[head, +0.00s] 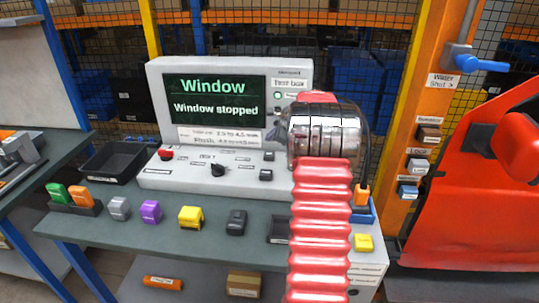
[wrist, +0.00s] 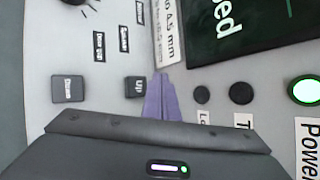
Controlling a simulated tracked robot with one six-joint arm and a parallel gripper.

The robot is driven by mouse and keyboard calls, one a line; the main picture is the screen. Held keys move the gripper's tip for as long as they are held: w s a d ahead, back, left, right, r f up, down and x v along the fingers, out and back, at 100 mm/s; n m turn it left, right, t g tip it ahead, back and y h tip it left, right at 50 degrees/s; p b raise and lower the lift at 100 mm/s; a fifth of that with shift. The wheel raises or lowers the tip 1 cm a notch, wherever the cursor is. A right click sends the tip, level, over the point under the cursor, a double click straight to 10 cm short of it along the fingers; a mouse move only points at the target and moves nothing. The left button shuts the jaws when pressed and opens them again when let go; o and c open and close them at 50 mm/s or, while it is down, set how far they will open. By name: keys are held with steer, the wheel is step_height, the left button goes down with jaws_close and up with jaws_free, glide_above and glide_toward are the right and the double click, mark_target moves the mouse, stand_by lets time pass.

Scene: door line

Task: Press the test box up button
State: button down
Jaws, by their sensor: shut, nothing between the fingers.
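The test box (head: 160,178) stands on the bench with a sloped white panel and a screen reading "Window stopped". Its dark square up button (head: 268,156), labelled "Up", also shows in the wrist view (wrist: 134,87). The matching down button (head: 266,175) sits below it and shows in the wrist view (wrist: 67,88). My gripper (wrist: 160,80) is shut and empty, with purple fingers pointing at the panel right beside the up button, on its screen side. I cannot tell whether the fingertips touch the panel. In the head view my arm hides the gripper.
A red knob (head: 166,154) and a black rotary knob (head: 218,170) are on the panel. Several coloured blocks, including a purple one (head: 150,211) and a yellow one (head: 190,217), stand along the bench front. A black tray (head: 115,162) is at left, a red car door (head: 475,200) at right.

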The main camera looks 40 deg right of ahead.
steer(key=shift+f, duration=2.1)
steer(key=shift+f, duration=0.85)
stand_by(1.4)
stand_by(0.3)
steer(key=shift+r, duration=3.45)
step_height(320, 180, up, 8)
glide_above(271, 155)
steer(key=shift+s+r, duration=0.1)
steer(key=shift+r, duration=0.05)
